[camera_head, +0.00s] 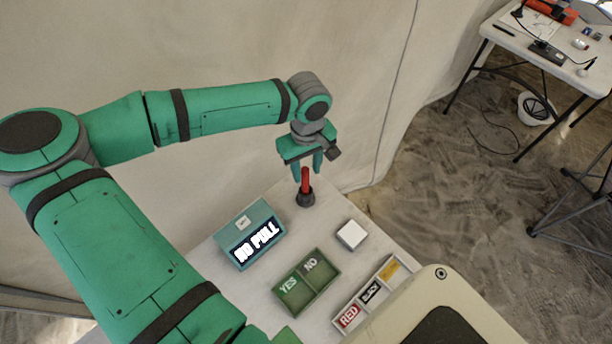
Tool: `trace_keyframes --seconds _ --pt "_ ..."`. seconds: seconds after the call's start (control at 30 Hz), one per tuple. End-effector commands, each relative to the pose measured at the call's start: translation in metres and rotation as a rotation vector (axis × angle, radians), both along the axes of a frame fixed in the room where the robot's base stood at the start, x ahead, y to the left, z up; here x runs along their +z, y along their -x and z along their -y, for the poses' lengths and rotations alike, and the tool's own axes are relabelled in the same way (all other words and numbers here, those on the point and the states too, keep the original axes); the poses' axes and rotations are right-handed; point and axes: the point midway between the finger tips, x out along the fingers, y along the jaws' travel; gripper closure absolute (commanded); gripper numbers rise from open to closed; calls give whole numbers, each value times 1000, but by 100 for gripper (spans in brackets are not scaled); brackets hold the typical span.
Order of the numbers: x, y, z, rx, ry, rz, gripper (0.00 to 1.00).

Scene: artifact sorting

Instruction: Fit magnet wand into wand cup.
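The magnet wand is a red stick (305,180) standing about upright with its lower end inside the wand cup. The wand cup (305,199) is a small dark grey holder on the table near its far edge. My gripper (307,174) points down just above the cup. Its two green fingers are spread, with a gap wider than the wand, and the wand's top shows between or just below the tips. No contact between fingers and wand can be seen. The wand's lower end is hidden by the cup.
On the table (215,262) are a teal "NO PULL" box (237,228), a green YES/NO tray (292,292), a white square block (351,234) and a RED/BLACK/yellow labelled tray (352,305). A fabric wall (230,50) stands close behind. Another table (560,62) is at the far right.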

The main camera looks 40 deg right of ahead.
Motion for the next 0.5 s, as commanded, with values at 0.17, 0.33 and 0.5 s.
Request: trace_keyframes --seconds 0.17,0.33,0.5 --pt "35 0 0 0 1 3 64" --pt "57 0 0 0 0 2 64" --pt "66 1 0 -1 0 0 64"
